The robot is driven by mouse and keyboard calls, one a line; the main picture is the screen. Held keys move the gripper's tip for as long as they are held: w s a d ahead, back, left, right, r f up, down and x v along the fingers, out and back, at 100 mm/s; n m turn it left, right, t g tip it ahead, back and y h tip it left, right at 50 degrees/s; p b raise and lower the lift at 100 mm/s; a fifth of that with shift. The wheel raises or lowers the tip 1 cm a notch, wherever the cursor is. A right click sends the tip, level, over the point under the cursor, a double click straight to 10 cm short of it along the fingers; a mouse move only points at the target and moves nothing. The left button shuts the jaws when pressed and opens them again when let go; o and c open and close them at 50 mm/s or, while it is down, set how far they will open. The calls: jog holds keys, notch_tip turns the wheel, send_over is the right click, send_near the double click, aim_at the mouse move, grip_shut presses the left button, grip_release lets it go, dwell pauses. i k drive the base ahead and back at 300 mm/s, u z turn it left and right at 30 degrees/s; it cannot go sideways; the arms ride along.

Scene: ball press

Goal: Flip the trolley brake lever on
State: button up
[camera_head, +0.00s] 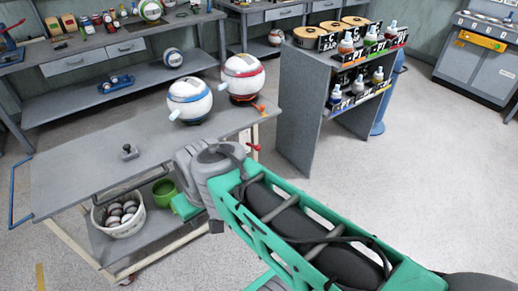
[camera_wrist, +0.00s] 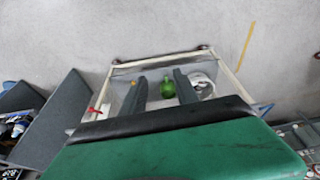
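The trolley (camera_head: 75,185) is a grey table on a pale frame with wheels and a lower shelf. A small red lever (camera_head: 253,147) sticks out at its right side; it also shows as a red mark in the wrist view (camera_wrist: 92,112). I cannot tell whether this is the brake lever or how it is set. My gripper (camera_head: 200,213) is low at the trolley's front edge, left of and below the red lever, apart from it. In the wrist view its two dark fingers (camera_wrist: 162,88) are spread with nothing held between them. My wrist hides part of the trolley's front.
Two striped ball-shaped machines (camera_head: 189,100) and a small grey part (camera_head: 129,152) stand on the trolley top. A white basket of balls (camera_head: 118,214) and a green pot (camera_head: 164,192) are on its lower shelf. A grey rack (camera_head: 295,110) stands right. Floor (camera_head: 400,150) there is clear.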

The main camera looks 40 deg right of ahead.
aim_at(257, 148)
jog(key=k, duration=0.6)
jog(key=z, duration=0.55)
jog(key=i, duration=1)
jog(key=u, duration=0.75)
jog(key=i, duration=0.5)
jog(key=u, duration=0.6)
